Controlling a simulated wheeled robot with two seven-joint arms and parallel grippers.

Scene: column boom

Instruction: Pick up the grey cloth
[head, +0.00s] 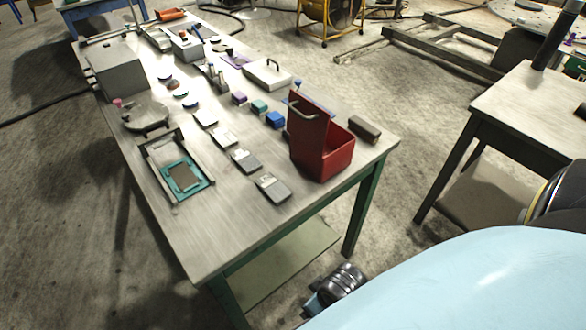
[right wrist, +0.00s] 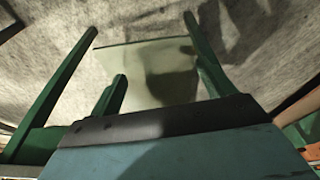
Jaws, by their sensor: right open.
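I cannot tell for sure which thing is the grey cloth. A flat, rounded grey-green thing (head: 148,114) lies on the left side of the long table, with a dark piece by its lower edge. A small grey-brown rectangle (head: 184,177) lies on a teal plate inside a metal frame. A dark grey-brown block (head: 366,128) lies at the right edge, beside the red bin. My right gripper (head: 318,302) seems to be the dark and blue part low in the head view, beyond the table's near end and apart from everything on it. My left gripper is not in view.
The table top (head: 225,230) is bare at its near end. A red bin (head: 328,160) stands near its right edge. Several small blocks and flat plates lie mid-table. A grey box (head: 116,72) stands far left. The right wrist view shows green legs and a pale lower shelf (right wrist: 150,70).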

